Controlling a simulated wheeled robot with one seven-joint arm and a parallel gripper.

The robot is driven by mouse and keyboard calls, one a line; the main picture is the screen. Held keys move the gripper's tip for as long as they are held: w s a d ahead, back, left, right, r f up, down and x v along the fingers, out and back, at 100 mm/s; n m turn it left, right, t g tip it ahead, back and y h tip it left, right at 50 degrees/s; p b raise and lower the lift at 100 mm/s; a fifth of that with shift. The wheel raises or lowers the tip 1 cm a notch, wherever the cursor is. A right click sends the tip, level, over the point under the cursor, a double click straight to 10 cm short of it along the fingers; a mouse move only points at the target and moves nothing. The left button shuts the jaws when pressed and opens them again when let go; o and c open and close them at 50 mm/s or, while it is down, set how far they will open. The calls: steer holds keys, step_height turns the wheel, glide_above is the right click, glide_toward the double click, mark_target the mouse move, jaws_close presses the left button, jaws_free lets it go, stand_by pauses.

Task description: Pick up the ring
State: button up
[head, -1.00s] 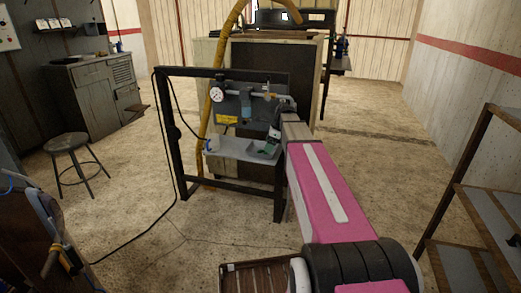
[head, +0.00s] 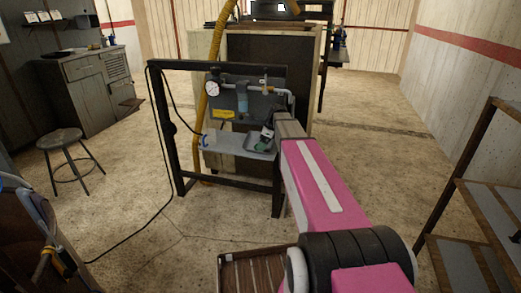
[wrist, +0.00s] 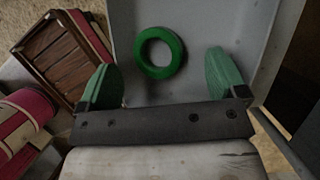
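The green ring (wrist: 160,73) lies flat on a grey tray surface (wrist: 125,20) in the wrist view. My gripper (wrist: 161,66) is open, with one green finger pad to the left of the ring and one to the right. The ring sits between and slightly beyond the fingertips, and nothing is held. In the head view my gripper (head: 266,139) is over the right part of the grey tray (head: 228,142) on the black frame. I cannot make out the ring there.
The black frame (head: 158,120) carries a panel with a gauge (head: 212,88) and pipe above the tray. A yellow hose (head: 202,120) hangs behind. A brown slatted crate (head: 238,262) is near my arm's base. A stool (head: 60,138) stands left, shelves (head: 460,195) right.

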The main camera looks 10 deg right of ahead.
steer(key=x, duration=0.3)
steer(key=shift+d, duration=0.2)
steer(key=shift+a, duration=0.1)
steer(key=shift+s+r, duration=0.1)
steer(key=c, duration=1)
